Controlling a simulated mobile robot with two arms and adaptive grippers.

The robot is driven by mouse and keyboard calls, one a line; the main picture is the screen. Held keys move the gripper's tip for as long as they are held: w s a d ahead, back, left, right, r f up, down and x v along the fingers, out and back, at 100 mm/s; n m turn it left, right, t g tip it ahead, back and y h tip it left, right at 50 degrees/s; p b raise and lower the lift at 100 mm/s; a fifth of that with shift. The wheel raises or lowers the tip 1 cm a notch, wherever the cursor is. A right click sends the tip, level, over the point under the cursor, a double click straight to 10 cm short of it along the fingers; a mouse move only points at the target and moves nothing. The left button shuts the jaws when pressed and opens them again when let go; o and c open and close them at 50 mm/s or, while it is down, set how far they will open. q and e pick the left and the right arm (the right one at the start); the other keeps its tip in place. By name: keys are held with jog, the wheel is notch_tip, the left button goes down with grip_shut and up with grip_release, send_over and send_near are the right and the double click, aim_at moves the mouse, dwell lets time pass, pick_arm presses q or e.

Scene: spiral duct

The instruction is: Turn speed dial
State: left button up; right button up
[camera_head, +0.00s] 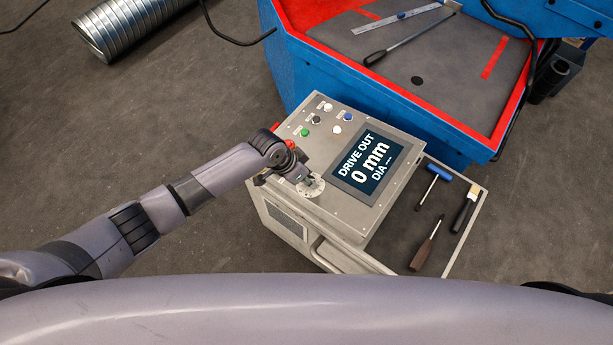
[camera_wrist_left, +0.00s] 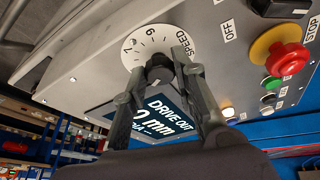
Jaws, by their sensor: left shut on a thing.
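The speed dial is a round white plate with numbers, marked SPEED, with a dark knob (camera_wrist_left: 158,70) at its middle; the dial plate (camera_wrist_left: 143,42) shows in the left wrist view. In the head view the dial plate (camera_head: 311,186) is at the near left corner of the control box (camera_head: 330,215). My left gripper (camera_wrist_left: 165,62) has its fingers on either side of the knob and is shut on it. In the head view my left gripper (camera_head: 299,174) is over the dial and hides the knob. The display (camera_head: 368,165) reads DRIVE OUT, 0 mm. My right gripper is not in view.
A red mushroom button (camera_wrist_left: 287,58) on a yellow base is beside the dial, with several coloured buttons beyond. A blue machine (camera_head: 420,110) with a red-edged bed stands behind the box. A side shelf (camera_head: 405,240) holds tools. A metal duct (camera_head: 120,25) lies at the upper left.

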pick_arm(q)
grip_shut()
jog(key=m+b, duration=0.2)
jog(key=shift+w+f+g+b, duration=0.15)
jog(key=shift+f+g+b, duration=0.1)
jog(key=shift+g+b, duration=0.15)
jog(key=m+g+b, duration=0.1)
jog(key=m+b, duration=0.4)
jog(key=shift+w+m+g+h+b, duration=0.15)
jog(key=shift+m+g+h+b, duration=0.15)
jog(key=shift+g+h+b, duration=0.1)
jog(key=shift+r+m+g+b, duration=0.15)
jog(key=shift+m+g+b, duration=0.35)
jog(key=shift+m+b, duration=1.05)
jog(key=o, duration=0.7)
grip_release()
